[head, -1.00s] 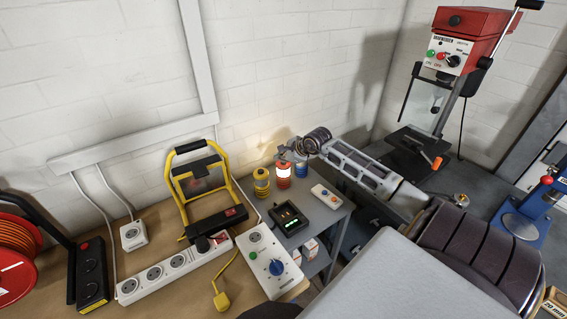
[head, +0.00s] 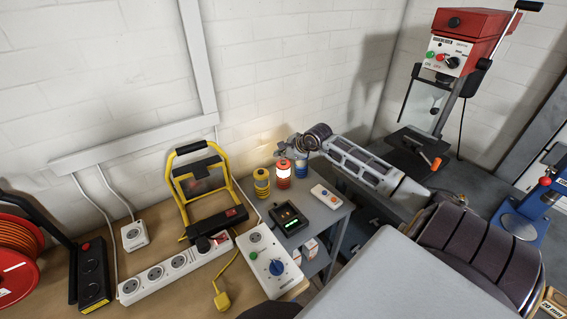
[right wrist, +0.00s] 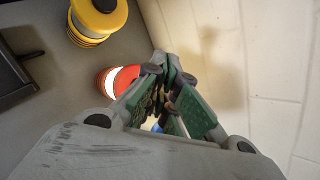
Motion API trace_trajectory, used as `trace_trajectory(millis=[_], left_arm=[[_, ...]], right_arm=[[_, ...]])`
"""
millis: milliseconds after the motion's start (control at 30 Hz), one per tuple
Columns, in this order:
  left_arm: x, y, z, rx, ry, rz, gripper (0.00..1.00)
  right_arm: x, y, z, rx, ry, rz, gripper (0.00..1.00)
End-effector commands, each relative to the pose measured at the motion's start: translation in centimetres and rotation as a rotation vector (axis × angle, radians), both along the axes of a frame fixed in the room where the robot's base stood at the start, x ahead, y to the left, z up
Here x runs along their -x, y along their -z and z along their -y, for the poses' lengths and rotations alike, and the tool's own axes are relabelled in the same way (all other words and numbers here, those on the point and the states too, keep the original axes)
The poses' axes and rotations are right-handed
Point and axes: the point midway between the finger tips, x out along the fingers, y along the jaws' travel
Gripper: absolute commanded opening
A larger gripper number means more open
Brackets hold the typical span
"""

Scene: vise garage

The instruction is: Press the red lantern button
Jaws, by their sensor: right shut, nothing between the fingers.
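The red lantern (head: 283,174) stands on the grey cabinet by the wall, with a bright white glowing band. A yellow lantern (head: 262,182) stands to its left and a blue lantern (head: 300,169) to its right, partly behind my gripper. My right gripper (head: 283,148) is shut and empty, just above and behind the red lantern. In the right wrist view the shut fingertips (right wrist: 162,62) lie right of the red lantern (right wrist: 120,80), whose far part they hide. The yellow lantern (right wrist: 97,20) shows at the top there. My left gripper is not in view.
A black charger (head: 289,219) and a white remote-like box (head: 325,195) lie on the cabinet (head: 335,214). A yellow work lamp (head: 203,185) and a power strip (head: 160,275) stand on the left bench. A drill press (head: 450,80) stands at the right.

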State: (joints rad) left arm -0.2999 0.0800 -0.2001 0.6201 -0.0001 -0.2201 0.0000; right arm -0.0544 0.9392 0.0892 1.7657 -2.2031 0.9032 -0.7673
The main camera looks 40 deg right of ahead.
Motion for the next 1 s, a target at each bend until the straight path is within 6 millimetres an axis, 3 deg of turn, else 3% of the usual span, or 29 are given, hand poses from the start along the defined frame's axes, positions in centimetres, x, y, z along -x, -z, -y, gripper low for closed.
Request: trace_trajectory(millis=[267, 1000], left_arm=[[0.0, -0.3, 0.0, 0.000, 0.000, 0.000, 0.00], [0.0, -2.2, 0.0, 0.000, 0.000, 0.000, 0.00]], right_arm=[[0.0, -0.7, 0.0, 0.001, 0.000, 0.001, 0.00], [0.0, -4.9, 0.0, 0.000, 0.000, 0.000, 0.00]])
